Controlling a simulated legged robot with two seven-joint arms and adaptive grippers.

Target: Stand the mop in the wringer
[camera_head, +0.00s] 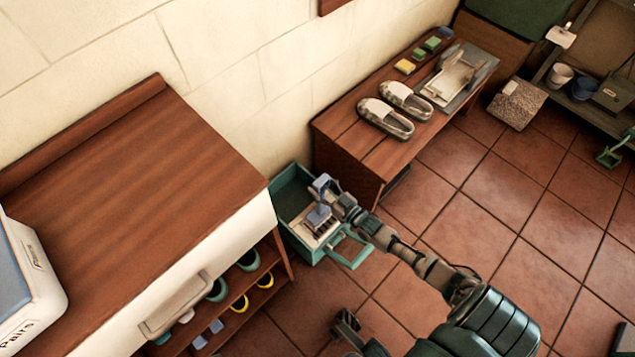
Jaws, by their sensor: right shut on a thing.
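The wringer is a teal-green bucket (286,196) with a pale insert, standing on the floor between the two wooden units. My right gripper (328,197) is over it, shut on a blue-grey part that appears to be the mop (319,215). The mop's lower end is at the pale insert; whether it rests there or hangs just above, I cannot tell. The gripper hides part of the mop. What looks like my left gripper (345,325) is low in the picture, away from the bucket; its jaws are unclear.
A wooden cabinet (130,190) with shoes on its shelves stands left of the bucket. A low bench (385,155) behind it holds slippers (385,118), sponges and a metal tray. A teal handle (350,250) juts from the bucket's front.

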